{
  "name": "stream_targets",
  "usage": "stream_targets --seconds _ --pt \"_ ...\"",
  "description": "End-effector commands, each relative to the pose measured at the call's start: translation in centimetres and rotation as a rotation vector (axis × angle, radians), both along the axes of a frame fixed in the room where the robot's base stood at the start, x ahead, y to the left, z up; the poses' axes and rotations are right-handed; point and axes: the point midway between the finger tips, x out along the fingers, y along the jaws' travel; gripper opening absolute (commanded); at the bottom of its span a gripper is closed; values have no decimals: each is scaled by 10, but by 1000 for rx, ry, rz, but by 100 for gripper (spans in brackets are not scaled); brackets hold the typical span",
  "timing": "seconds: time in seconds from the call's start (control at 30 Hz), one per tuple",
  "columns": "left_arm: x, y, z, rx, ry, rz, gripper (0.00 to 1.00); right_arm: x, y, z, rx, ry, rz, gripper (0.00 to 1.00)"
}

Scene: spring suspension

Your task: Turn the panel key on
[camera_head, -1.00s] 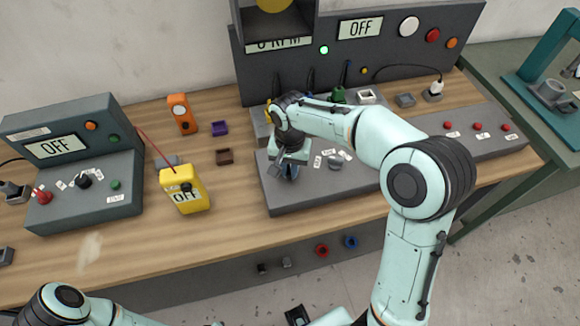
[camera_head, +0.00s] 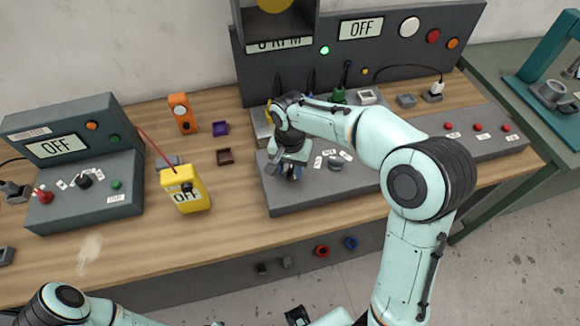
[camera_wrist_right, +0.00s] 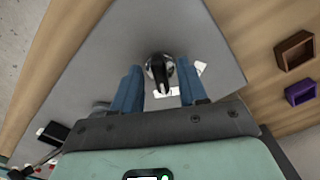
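In the right wrist view a dark key switch (camera_wrist_right: 160,70) with a black grip and shiny round base stands on the sloping grey panel (camera_wrist_right: 215,40). White labels lie beside it. My right gripper (camera_wrist_right: 160,88) is open, with one blue finger to each side of the key and a gap on both sides. In the head view my right gripper (camera_head: 287,172) is low over the left part of the grey panel (camera_head: 300,200) and hides the key. My left arm (camera_head: 65,300) shows at the lower left; its gripper cannot be made out.
A grey knob (camera_head: 335,163) sits right of my gripper. A yellow meter (camera_head: 185,190) and a second control box (camera_head: 85,165) stand left.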

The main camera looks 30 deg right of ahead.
Motion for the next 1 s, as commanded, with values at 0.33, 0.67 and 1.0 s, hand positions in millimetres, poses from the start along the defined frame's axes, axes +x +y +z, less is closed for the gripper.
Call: stream_targets --seconds 0.33,0.67,1.0 --pt "2 0 4 0 -2 0 43 1 0 26 1 -5 1 43" --pt "11 0 18 0 -13 0 43 1 0 100 0 -6 0 43" --pt "16 0 25 0 -19 0 43 0 0 134 0 -1 1 43"
